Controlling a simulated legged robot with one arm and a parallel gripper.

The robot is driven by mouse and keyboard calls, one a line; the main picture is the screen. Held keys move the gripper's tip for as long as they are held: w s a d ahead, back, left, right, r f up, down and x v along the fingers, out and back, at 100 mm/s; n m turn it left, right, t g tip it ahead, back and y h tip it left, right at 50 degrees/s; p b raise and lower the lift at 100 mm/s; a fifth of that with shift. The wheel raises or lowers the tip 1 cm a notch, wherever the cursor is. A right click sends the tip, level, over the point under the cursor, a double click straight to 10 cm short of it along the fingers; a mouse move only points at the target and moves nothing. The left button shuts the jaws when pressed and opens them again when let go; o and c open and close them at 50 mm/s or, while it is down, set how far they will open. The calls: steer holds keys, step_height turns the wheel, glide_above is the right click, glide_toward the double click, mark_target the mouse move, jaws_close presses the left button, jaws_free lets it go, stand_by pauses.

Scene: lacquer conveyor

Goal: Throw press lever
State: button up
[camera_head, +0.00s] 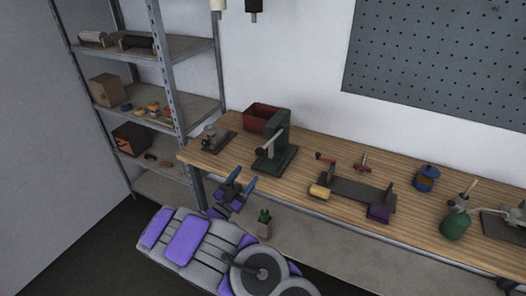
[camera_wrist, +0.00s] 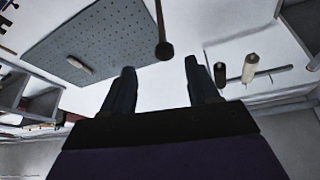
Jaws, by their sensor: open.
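The dark green press (camera_head: 280,140) stands on the wooden bench near its left end. Its pale grey lever (camera_head: 265,146) slants down to the left across the press. My gripper (camera_head: 242,180) is open and empty, in front of the bench's front edge, lower left of the press and apart from it. The wrist view shows its two dark fingers spread with nothing between them (camera_wrist: 160,80). A dark rod with a round end (camera_wrist: 163,48) hangs into the top of that view beyond the fingers; I cannot tell whether it is the lever.
A red bin (camera_head: 262,117) is behind the press, and a small grey device (camera_head: 212,137) is to its left. A fixture (camera_head: 357,190) with yellow and purple blocks lies to the right. A metal shelf (camera_head: 180,105) stands left. A pegboard (camera_head: 440,60) hangs on the wall.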

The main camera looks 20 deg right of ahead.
mark_target(262, 150)
steer(key=b+x, duration=0.2)
steer(key=x, duration=0.9)
steer(key=shift+w+d+r, duration=0.2)
steer(key=shift+w+a+r, duration=0.1)
steer(key=shift+a, duration=0.1)
steer(key=shift+d, duration=0.3)
steer(key=c, duration=0.4)
jaws_close()
